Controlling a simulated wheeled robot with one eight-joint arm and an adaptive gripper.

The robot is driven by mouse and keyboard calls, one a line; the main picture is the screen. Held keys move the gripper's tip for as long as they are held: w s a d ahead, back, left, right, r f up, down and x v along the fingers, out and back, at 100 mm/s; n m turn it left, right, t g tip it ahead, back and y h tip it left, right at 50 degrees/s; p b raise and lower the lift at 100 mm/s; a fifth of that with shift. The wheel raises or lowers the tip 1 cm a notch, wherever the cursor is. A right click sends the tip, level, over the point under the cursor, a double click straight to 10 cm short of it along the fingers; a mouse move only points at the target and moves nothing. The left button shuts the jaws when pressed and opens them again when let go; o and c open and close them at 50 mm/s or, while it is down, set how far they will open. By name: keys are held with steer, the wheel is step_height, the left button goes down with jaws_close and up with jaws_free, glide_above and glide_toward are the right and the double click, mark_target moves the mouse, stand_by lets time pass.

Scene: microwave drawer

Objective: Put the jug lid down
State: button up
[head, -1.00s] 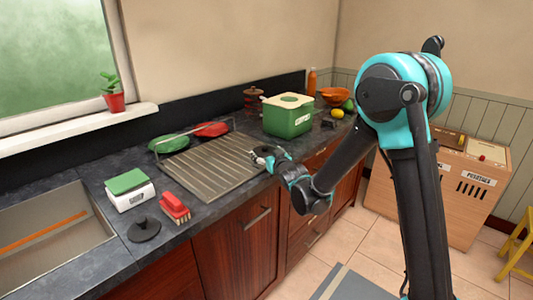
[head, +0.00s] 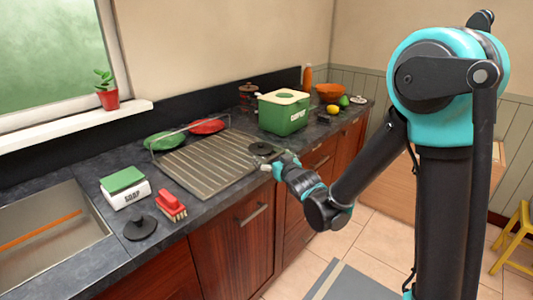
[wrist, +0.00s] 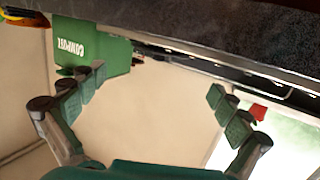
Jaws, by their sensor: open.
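A dark round disc (head: 262,149), which looks like the jug lid, lies at the right end of the ribbed draining rack (head: 205,165) in the head view. Whether it rests on the rack or the counter is unclear. My gripper (head: 273,166) is just in front of it, close to the counter's front edge. In the wrist view my gripper (wrist: 157,84) is open with nothing between its fingers. The disc cannot be made out there. Another dark disc with a knob (head: 140,227) lies beside the sink.
A green compost bin (head: 284,112) stands behind the disc; it also shows in the wrist view (wrist: 95,48). Green and red plates (head: 165,140) are behind the rack.

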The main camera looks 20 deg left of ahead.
steer(key=s+d+f+m+g+h, duration=0.1)
steer(key=d+f+m+h, duration=0.15)
steer(key=d, duration=0.75)
steer(key=s+d+f+m+h, duration=0.1)
steer(key=d+f+h, duration=0.15)
steer(key=d, duration=0.75)
steer(key=s+d+f+m+g+h, duration=0.1)
steer(key=d+m+h, duration=0.15)
steer(key=d, duration=0.75)
steer(key=s+d+f+m+g+h, duration=0.1)
steer(key=s+d+f+g, duration=0.2)
steer(key=s+d, duration=0.4)
steer(key=s+d+f+m+g+h, duration=0.1)
steer(key=s+d+f+g+h, duration=0.1)
steer(key=s+d, duration=0.5)
steer(key=s+f+g, duration=0.1)
steer(key=s+f, duration=0.1)
steer(key=s, duration=0.1)
steer(key=shift+s+d+f, duration=0.15)
steer(key=shift+s+f, duration=0.15)
steer(key=shift+f, duration=0.05)
